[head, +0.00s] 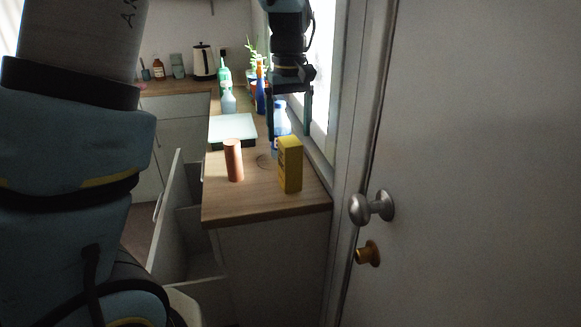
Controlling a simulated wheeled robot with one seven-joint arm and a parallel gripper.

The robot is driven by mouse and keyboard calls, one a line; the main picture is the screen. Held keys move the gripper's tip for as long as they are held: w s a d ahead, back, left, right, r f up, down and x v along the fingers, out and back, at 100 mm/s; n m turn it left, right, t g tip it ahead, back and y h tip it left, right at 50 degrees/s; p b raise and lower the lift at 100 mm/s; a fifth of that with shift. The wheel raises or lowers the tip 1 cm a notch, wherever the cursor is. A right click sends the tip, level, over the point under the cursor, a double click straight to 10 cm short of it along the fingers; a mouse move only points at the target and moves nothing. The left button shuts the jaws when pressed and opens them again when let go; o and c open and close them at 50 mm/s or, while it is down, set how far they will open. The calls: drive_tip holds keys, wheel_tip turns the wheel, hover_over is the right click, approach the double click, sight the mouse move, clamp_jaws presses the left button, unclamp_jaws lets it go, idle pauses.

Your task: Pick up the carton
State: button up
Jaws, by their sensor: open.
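The carton (290,165) is a yellow upright box on the wooden counter (262,200), near its front right corner in the head view. My gripper (290,142) points down above the counter, with its two fingers apart and nothing visible between them that it grips. The fingertips appear just above or behind the carton's top; I cannot tell how far apart they are in depth.
A copper-coloured cylinder (233,160) stands left of the carton. A pale tray (232,130), a blue bottle (282,118) and several other bottles stand behind. A drawer (180,225) is open at left. A door with a knob (372,206) is at right.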

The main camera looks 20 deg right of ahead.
sight(290, 141)
drive_tip(key=shift+d+f+p, duration=0.1)
drive_tip(key=shift+f+p, duration=0.85)
drive_tip(key=shift+f, duration=1.7)
clamp_jaws()
